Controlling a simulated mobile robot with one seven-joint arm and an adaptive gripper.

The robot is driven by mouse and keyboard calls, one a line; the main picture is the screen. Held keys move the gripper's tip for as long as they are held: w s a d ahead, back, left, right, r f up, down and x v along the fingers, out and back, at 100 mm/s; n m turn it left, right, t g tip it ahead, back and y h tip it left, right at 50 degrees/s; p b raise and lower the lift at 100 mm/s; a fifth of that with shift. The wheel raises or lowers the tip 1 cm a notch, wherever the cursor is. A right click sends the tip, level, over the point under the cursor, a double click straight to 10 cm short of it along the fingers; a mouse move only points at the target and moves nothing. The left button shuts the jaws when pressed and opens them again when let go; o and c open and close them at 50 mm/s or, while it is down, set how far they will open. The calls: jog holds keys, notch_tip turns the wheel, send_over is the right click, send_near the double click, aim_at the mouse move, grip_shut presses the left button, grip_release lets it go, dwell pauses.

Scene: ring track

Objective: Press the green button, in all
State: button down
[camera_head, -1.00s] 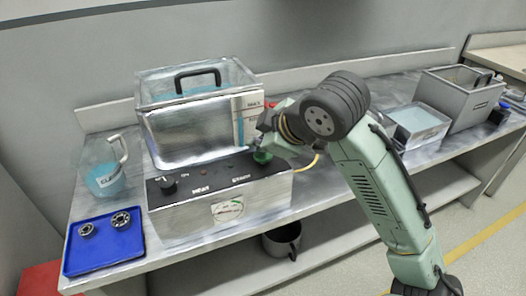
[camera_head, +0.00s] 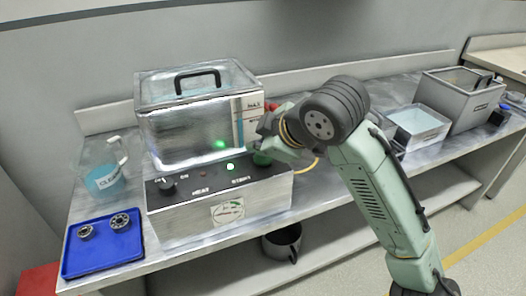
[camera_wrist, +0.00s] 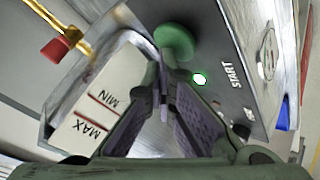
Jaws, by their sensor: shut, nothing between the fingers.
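The green button (camera_head: 262,158) is a round mushroom cap at the right end of the control box's dark sloped panel. It also shows in the wrist view (camera_wrist: 174,41), just beyond my fingertips. My gripper (camera_wrist: 163,62) is shut and empty, its tips overlapping the near edge of the button in the picture. I cannot tell for certain whether they touch it. In the head view my gripper (camera_head: 272,143) is over the button and partly hidden by my wrist. A small green light (camera_head: 230,166) glows beside the button; in the wrist view it is near the START label (camera_wrist: 232,74).
A clear lidded tank (camera_head: 195,115) with a level strip stands behind the panel. A black knob (camera_head: 166,184) is at the panel's left. A pitcher (camera_head: 104,178) and a blue tray (camera_head: 78,264) with metal parts stand left. An open water bath (camera_head: 418,128) stands right.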

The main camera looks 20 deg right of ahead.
aim_at(260, 158)
jog(key=shift+r+p, duration=0.85)
jog(key=shift+r, duration=0.3)
notch_tip(260, 158, up, 5)
jog(key=p, duration=0.4)
dwell(0.4)
